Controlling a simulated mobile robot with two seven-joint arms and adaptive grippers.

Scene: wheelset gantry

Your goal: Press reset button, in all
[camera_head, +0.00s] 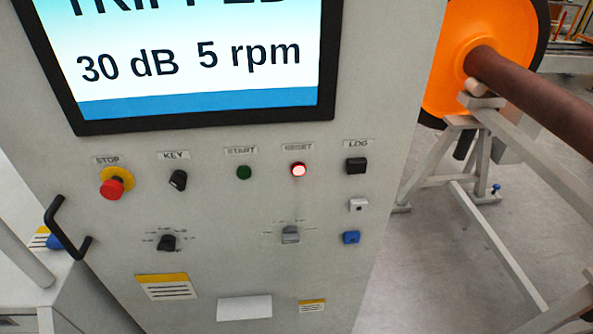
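The reset button (298,170) is a small round button with a red rim and a bright, lit centre, under the label RESET on a grey control cabinet (220,205). The screen (190,60) above it reads "TRIPPED", partly cut off, with "30 dB 5 rpm". To its left are the dark green START button (244,172), the black KEY switch (178,181) and the red STOP button (112,188) on a yellow ring. To its right is the black LOG button (356,166). Neither of my grippers shows in this view.
Below are a black rotary knob (167,243), a grey rotary knob (290,234) and a blue connector (351,237). A black handle (66,228) sticks out at the left. At right, an orange wheel (475,50) with a brown axle (530,88) rests on a grey stand (480,215).

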